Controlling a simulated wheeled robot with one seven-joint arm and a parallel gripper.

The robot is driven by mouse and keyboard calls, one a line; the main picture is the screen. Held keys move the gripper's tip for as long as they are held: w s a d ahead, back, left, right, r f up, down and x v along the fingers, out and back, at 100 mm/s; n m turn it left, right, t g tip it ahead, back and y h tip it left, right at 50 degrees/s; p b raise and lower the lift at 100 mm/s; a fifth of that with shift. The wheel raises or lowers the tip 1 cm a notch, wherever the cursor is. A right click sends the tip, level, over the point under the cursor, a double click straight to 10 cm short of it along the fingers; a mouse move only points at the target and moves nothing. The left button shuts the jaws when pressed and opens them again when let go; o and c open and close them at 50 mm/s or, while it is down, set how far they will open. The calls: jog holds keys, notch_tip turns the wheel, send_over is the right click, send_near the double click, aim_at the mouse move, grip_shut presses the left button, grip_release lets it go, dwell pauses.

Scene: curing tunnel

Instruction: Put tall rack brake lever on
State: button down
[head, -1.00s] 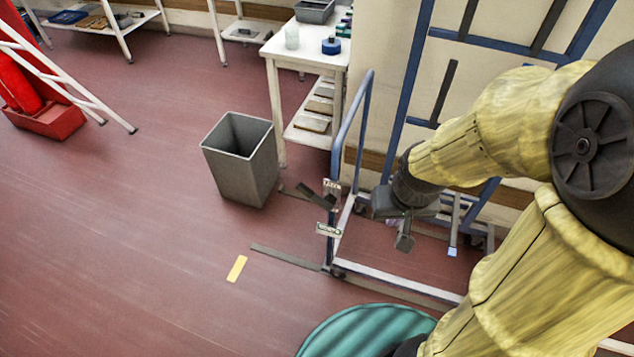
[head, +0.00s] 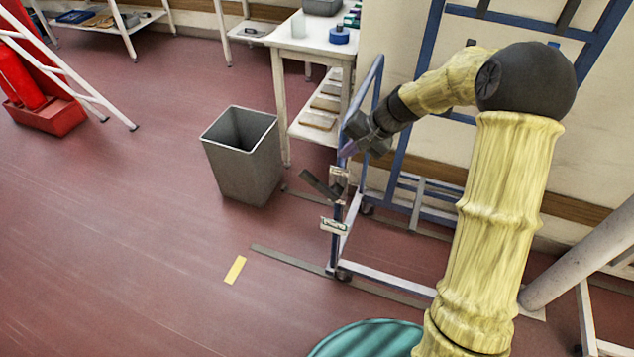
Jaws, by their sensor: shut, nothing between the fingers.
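The tall rack (head: 377,165) is a blue upright frame on a low white base, standing by the wall right of centre. A dark grey lever (head: 318,185) sticks out at a slant from its near left upright, between two small labels (head: 338,174) and (head: 334,225). I take it for the brake lever; the label print is too small to read. My gripper (head: 349,150) is shut and empty, above the lever near the upright. I cannot tell whether it touches the rack. My gripper and forearm hide part of the frame.
A grey bin (head: 243,160) stands left of the rack. A white table (head: 312,45) with a lower shelf is behind it. A teal round object (head: 365,340) is at the bottom edge. Dark floor strips and a yellow mark (head: 235,270) lie in front; open floor is left.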

aim_at(311, 176)
jog(key=shift+w+a, duration=0.1)
jog(key=shift+w, duration=0.2)
jog(key=x, duration=1.4)
jog(key=shift+a+p, duration=0.1)
jog(key=shift+p, duration=0.3)
jog(key=shift+r, duration=0.1)
jog(key=shift+p, duration=0.4)
